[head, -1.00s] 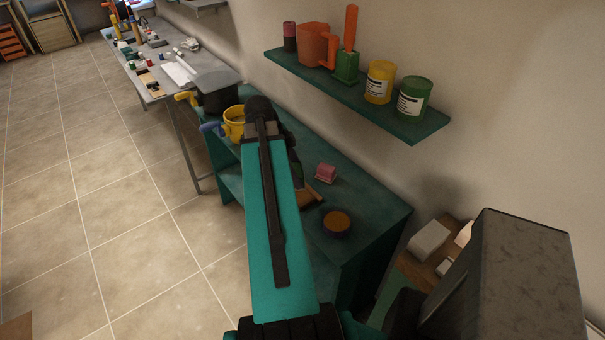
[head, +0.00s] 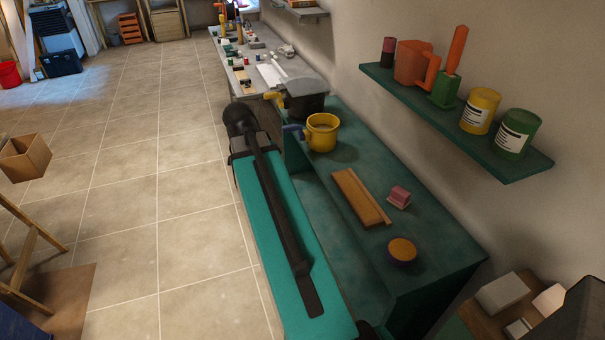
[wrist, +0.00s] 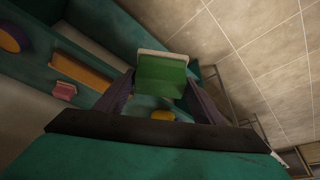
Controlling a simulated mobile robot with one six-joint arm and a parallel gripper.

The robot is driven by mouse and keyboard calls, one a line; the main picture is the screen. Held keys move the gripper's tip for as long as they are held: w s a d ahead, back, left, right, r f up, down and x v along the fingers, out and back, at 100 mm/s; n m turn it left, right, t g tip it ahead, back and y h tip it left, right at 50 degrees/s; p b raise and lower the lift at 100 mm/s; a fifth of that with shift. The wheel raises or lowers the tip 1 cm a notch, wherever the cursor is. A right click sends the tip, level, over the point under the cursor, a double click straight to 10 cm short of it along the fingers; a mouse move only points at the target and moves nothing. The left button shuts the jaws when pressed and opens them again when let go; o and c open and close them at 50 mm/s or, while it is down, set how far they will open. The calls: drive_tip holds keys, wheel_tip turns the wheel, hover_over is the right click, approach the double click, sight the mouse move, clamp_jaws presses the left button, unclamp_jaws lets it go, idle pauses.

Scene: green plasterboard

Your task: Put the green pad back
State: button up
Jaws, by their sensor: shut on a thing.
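The green pad (wrist: 165,78), a green block with a pale layer along one edge, is in the middle of the wrist view. My gripper (wrist: 163,92) is shut on it, with a dark finger on each side. The pad is held up, apart from the green bench (wrist: 110,32) and in front of the tiled floor. In the head view my teal arm link stands in front, and neither the gripper nor the held pad can be made out.
The bench (head: 440,255) carries a wooden board (head: 360,198), a pink block (head: 399,197), an orange-topped round thing (head: 402,250) and a yellow pot (head: 322,132). A wall shelf (head: 455,125) with cans hangs above. Open tiled floor (head: 140,150) lies left.

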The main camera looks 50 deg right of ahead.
drive_tip(key=w+a+r+n+t+y+b, duration=0.1)
drive_tip(key=w+a+n, duration=0.4)
drive_tip(key=a, duration=0.6)
drive_tip(key=w+a+r+n+t+y+b, duration=0.1)
drive_tip(key=w+a+n, duration=0.4)
drive_tip(key=a, duration=0.6)
drive_tip(key=w+a+r+n+t+y+b, duration=0.1)
drive_tip(key=w+a+n, duration=0.4)
drive_tip(key=a, duration=0.7)
wheel_tip(320, 180, up, 3)
drive_tip(key=shift+f+n+t+y, duration=0.1)
drive_tip(key=shift+n+t+y, duration=0.4)
drive_tip(key=shift+n+y, duration=0.2)
drive_tip(key=shift+w+a, duration=0.1)
drive_tip(key=shift+w, duration=0.15)
